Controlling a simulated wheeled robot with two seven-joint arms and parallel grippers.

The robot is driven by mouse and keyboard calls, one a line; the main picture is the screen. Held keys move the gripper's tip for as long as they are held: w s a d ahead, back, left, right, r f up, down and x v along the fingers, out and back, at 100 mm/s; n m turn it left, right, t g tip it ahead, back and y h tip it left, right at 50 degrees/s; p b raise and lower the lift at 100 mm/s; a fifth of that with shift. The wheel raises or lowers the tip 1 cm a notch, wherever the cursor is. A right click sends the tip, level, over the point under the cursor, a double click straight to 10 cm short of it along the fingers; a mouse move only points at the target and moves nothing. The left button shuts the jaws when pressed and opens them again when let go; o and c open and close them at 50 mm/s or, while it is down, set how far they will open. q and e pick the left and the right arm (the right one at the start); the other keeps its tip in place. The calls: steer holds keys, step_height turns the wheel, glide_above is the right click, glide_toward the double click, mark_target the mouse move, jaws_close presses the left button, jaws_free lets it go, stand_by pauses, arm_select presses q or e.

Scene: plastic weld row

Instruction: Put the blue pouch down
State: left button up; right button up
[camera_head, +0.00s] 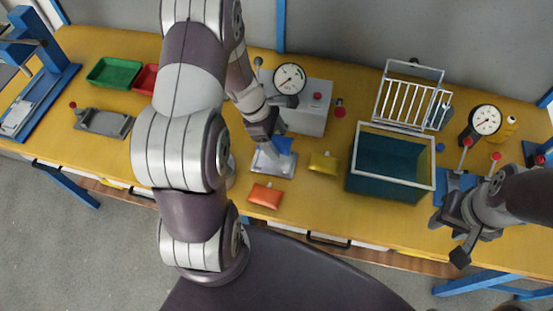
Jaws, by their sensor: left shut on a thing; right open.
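The blue pouch (284,145) is in my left gripper (272,137), which is shut on it. The gripper's fingers and my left arm partly cover the pouch. It appears at or just above a small metal plate (268,167) on the yellow bench; I cannot tell whether they touch. An orange pouch (265,196) lies on the bench in front of the plate. A yellow pouch (323,163) lies to its right. My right gripper (449,240) is open and empty near the bench's front edge, at the right.
A grey box with a dial gauge (289,78) stands behind the pouch. A teal bin (390,168) with a pale rim stands to the right, a white wire rack (408,100) behind it. Green (114,72) and red (146,79) trays sit at left. Another gauge (485,120) stands at right.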

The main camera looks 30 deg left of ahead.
mark_target(280, 161)
arm_select(q)
steer(key=f, duration=0.7)
steer(key=shift+a+f+b, duration=0.2)
steer(key=shift+b, duration=0.1)
steer(key=shift+w+d+f, duration=0.1)
steer(key=shift+d, duration=0.05)
steer(key=shift+f, duration=0.2)
steer(key=o, duration=1)
steer(key=shift+r, duration=0.2)
